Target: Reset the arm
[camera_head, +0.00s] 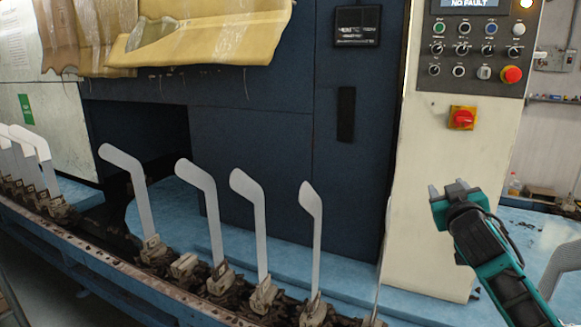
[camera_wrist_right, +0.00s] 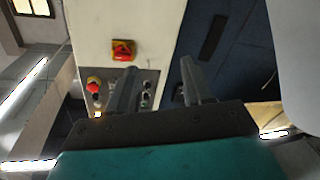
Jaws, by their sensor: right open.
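My right gripper (camera_head: 450,189) is raised in front of the cream panel of the machine, at the right of the head view. It is open, with nothing between its fingers. In the right wrist view its two fingers (camera_wrist_right: 158,92) stand apart, with the machine front behind them. My left gripper is not in the head view. A row of white foot-shaped boards (camera_head: 252,215) stands upright on the conveyor, to the left of my right gripper and apart from it.
The conveyor rail (camera_head: 130,272) runs along the machine. The cream panel (camera_head: 440,230) carries a red rotary switch (camera_head: 462,118) and a red stop button (camera_head: 511,74). Yellow sheeting (camera_head: 215,38) hangs at the upper left. A pale board edge (camera_wrist_right: 297,70) shows close at the right of the wrist view.

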